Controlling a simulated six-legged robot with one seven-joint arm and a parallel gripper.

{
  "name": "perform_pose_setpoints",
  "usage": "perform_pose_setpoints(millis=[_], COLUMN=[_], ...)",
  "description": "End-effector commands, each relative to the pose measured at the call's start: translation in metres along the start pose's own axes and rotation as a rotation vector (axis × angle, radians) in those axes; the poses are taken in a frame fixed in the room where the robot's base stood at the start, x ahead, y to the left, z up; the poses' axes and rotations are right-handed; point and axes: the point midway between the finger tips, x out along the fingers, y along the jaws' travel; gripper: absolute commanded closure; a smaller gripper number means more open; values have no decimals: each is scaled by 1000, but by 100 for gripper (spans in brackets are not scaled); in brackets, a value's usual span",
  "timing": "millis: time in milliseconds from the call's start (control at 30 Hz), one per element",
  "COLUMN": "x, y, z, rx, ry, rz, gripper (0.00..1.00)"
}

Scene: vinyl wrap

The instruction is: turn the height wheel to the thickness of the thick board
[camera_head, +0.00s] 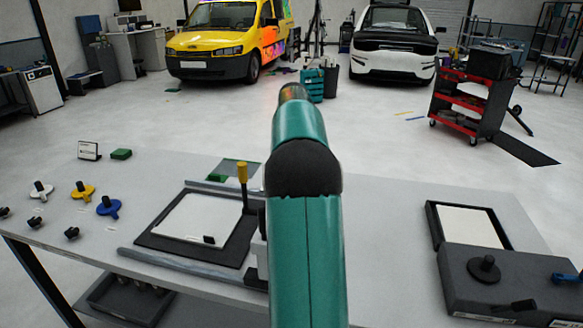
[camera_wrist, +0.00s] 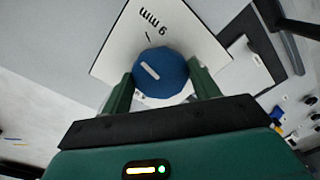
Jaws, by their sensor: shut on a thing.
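In the wrist view a round blue height wheel (camera_wrist: 172,84) with a white pointer bar sits on a white plate (camera_wrist: 125,45). The plate carries an upside-down "mm" label with one digit, 6 or 9, and a short black tick mark. The pointer bar slants to the upper left. My gripper (camera_wrist: 161,85) is shut on the wheel, one green finger on each side. In the head view my arm hides the wheel and my gripper. A white board (camera_head: 190,222) lies on a dark base at the table's middle; I cannot tell its thickness.
A yellow-handled lever (camera_head: 243,173) stands beside the dark base. Several coloured knobs, one blue (camera_head: 109,205), lie at the left. A dark tray (camera_head: 434,226) with a white panel and a dark grey box (camera_head: 455,277) with a black knob stand at the right.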

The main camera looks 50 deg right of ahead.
Motion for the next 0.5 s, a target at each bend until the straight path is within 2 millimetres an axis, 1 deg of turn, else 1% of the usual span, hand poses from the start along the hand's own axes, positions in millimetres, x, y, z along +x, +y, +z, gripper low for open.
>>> perform_pose_setpoints(millis=[500], x=[0], y=[-2], z=[0], rx=[487], ry=[16], rz=[1], gripper=[62])
